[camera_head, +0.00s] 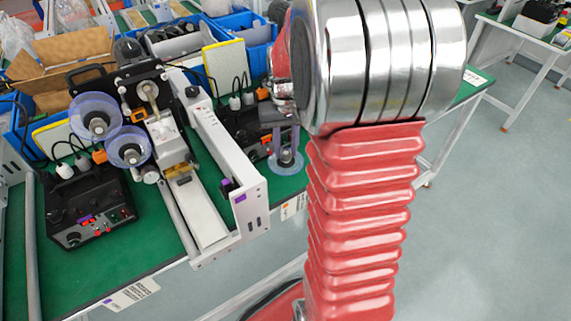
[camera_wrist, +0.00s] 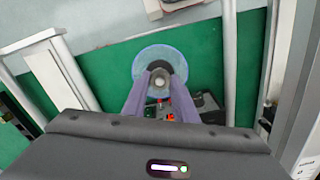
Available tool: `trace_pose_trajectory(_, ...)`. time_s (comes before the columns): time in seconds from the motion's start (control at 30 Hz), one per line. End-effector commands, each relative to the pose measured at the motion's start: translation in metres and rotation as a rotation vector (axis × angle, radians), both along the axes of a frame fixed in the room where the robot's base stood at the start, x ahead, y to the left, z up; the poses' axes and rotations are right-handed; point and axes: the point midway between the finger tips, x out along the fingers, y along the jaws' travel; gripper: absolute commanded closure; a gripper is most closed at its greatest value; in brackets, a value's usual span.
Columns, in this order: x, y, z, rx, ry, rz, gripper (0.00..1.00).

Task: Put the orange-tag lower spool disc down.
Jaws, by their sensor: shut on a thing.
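A clear bluish spool disc with a dark hub and pale centre (camera_wrist: 151,55) is between my gripper's fingertips (camera_wrist: 160,78) in the wrist view. My gripper is shut on it. The same disc shows in the head view (camera_head: 287,163), low over the green table to the right of the coder machine. I cannot tell whether its underside touches the table. No orange tag can be made out on it; part of its near side is hidden by the fingers.
The coder machine (camera_head: 215,220) carries two other clear discs, an upper one (camera_head: 82,108) and a lower one (camera_head: 122,157). A black control box (camera_head: 90,215) stands at front left. Another dark box with cables is close behind the held disc. Blue bins (camera_head: 262,30) line the back.

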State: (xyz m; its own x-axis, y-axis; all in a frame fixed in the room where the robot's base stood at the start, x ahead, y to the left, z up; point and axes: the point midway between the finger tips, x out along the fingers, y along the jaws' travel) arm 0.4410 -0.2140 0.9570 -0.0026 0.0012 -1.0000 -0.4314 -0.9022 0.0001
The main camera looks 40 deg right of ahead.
Motion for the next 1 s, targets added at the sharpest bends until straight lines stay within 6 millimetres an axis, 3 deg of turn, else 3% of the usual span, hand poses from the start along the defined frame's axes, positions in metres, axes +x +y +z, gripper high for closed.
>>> trace_pose_trajectory(0.13, 0.000, 0.000, -0.019, 0.000, 0.000, -0.001, 1.00)
trace_pose_trajectory(0.53, 0.000, -0.001, -0.024, 0.000, 0.000, -0.002, 1.00)
trace_pose_trajectory(0.8, -0.001, -0.001, -0.054, 0.000, 0.001, -0.002, 1.00)
trace_pose_trajectory(1.0, -0.001, -0.001, -0.059, 0.000, -0.001, -0.003, 1.00)
